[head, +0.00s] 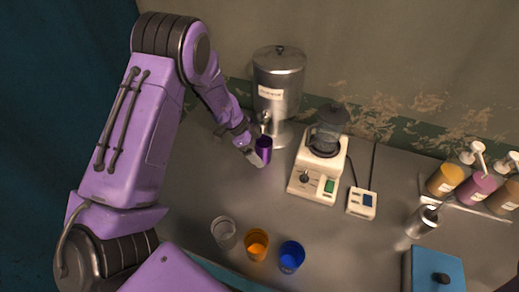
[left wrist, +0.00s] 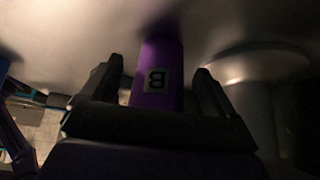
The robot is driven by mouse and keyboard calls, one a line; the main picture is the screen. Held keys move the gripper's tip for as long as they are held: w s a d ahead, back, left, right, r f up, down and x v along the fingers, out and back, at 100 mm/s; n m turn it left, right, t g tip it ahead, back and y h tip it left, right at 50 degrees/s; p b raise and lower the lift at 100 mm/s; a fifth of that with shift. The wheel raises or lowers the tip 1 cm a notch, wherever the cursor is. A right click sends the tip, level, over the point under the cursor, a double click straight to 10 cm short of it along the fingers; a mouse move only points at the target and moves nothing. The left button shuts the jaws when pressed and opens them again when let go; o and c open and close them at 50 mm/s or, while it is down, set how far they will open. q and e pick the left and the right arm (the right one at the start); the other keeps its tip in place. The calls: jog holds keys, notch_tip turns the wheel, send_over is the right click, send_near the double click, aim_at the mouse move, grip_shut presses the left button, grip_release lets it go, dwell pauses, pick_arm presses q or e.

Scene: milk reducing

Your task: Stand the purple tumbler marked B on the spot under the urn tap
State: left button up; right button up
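The purple tumbler (head: 264,151) is upright in front of the steel urn (head: 279,80), below or close to its tap (head: 265,118). I cannot tell whether it sits exactly on the spot, which is hidden. In the left wrist view the tumbler (left wrist: 158,65) shows its B label, upside down in the picture. My left gripper (head: 252,152) is at the tumbler's left side. In the left wrist view its two fingers (left wrist: 158,88) stand either side of the tumbler with a visible gap on each side, so it is open around it. My right gripper is not in view.
A clear cup (head: 223,232), an orange cup (head: 256,244) and a blue cup (head: 291,256) stand near the front edge. A cream blender-like machine (head: 318,165) is right of the urn, beside a small switch box (head: 361,202). Pump bottles (head: 445,180) stand far right.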

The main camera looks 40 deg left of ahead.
pick_arm(q)
jog(key=shift+r, duration=0.1)
jog(key=b+v, duration=0.1)
jog(key=v, duration=1.1)
